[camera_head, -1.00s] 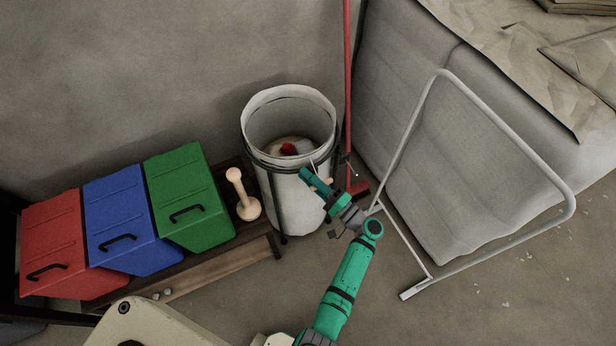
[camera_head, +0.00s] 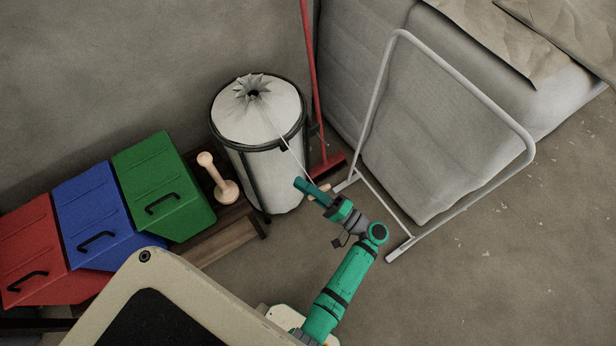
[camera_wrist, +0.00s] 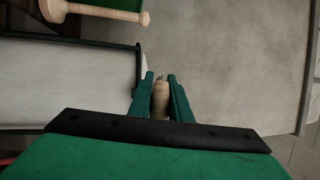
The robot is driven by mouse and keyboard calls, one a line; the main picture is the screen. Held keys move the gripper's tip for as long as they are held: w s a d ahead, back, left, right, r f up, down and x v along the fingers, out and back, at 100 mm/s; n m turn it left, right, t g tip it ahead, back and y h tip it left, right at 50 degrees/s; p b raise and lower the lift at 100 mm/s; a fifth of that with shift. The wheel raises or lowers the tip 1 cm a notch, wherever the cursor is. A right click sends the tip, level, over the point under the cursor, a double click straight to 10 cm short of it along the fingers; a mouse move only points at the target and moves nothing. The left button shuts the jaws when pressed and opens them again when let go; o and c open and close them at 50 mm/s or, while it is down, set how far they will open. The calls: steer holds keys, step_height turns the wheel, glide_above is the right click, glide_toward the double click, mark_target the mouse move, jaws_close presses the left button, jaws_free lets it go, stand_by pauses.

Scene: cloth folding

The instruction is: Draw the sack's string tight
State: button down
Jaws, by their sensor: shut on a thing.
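A white sack (camera_head: 272,112) hangs in a round dark-framed stand, its mouth gathered into pleats around a small dark hole at the top. A thin pale string (camera_head: 284,142) runs taut from the gathered mouth over the rim down to my gripper. My gripper (camera_head: 309,190) is low in front of the stand, to the right of the sack's side. It is shut on a light wooden toggle (camera_wrist: 160,100) at the string's end, which shows between the green fingers in the wrist view. The sack's contents are hidden.
Red (camera_head: 30,255), blue (camera_head: 95,215) and green (camera_head: 160,185) bins stand at left on a low wooden bench, with a wooden peg (camera_head: 217,178) beside them. A red broom (camera_head: 313,85) and a white metal rack (camera_head: 375,115) stand right of the sack. Open floor lies at lower right.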

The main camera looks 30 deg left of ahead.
steer(key=shift+s+d, duration=0.1)
steer(key=shift+d, duration=0.1)
steer(key=c, duration=1.6)
jaws_free()
steer(key=shift+c, duration=0.2)
steer(key=v, duration=1)
steer(key=shift+d, duration=0.35)
